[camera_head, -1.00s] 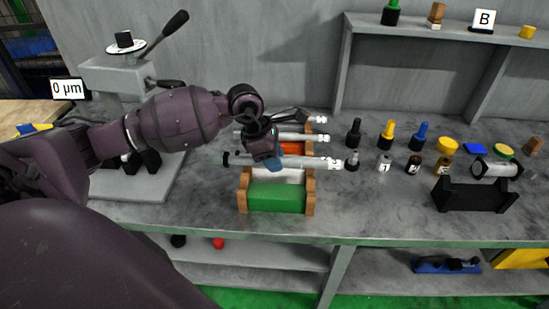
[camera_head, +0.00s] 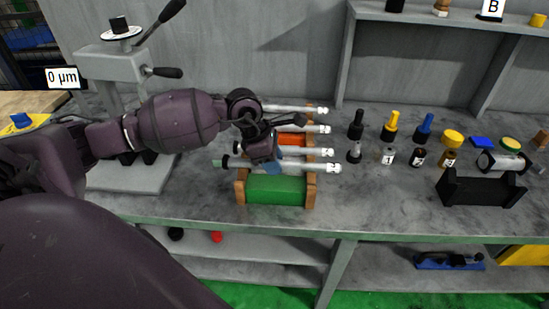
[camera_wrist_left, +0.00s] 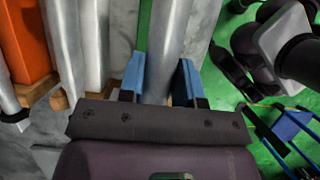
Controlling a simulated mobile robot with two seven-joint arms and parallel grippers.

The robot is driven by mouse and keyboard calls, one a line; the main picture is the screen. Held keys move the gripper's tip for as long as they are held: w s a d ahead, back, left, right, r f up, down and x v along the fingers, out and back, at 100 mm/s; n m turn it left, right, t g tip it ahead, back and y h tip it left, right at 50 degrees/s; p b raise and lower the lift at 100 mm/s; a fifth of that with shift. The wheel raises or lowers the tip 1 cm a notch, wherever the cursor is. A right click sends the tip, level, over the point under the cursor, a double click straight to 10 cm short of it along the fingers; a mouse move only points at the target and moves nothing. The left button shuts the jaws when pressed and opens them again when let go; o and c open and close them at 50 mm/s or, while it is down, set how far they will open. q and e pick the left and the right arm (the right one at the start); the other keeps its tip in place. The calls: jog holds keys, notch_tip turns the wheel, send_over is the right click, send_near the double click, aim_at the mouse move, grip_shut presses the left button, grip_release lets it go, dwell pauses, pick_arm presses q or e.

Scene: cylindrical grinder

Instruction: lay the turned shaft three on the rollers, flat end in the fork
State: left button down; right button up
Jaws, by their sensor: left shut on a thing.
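My left gripper (camera_head: 264,158) is shut on a pale metal shaft (camera_head: 310,167), the front one of several. In the left wrist view its two blue fingers stand on either side of the grey shaft (camera_wrist_left: 166,45). The held shaft lies across the front of a rack with wooden ends, just above its green block (camera_head: 277,190). I cannot tell whether it rests there or hangs slightly above. Other similar shafts lie behind it, one close beside it (camera_head: 322,152). Their end numbers are too small to read. I cannot make out the rollers or the fork. My right gripper is out of view.
A grey measuring stand (camera_head: 118,62) with a black lever is at the left, by a 0 µm display (camera_head: 61,77). Small bottles and caps stand right of the rack, with a black cradle (camera_head: 480,191) beyond. The grey bench front is clear.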

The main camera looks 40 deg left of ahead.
aim_at(274, 182)
pick_arm(q)
jog(key=shift+f+b, duration=0.4)
jog(key=shift+f, duration=0.35)
jog(key=shift+f+b, duration=0.45)
jog(key=shift+f, duration=0.75)
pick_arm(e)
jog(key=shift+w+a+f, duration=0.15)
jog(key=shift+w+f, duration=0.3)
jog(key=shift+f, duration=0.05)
pick_arm(q)
jog(key=shift+w, duration=0.1)
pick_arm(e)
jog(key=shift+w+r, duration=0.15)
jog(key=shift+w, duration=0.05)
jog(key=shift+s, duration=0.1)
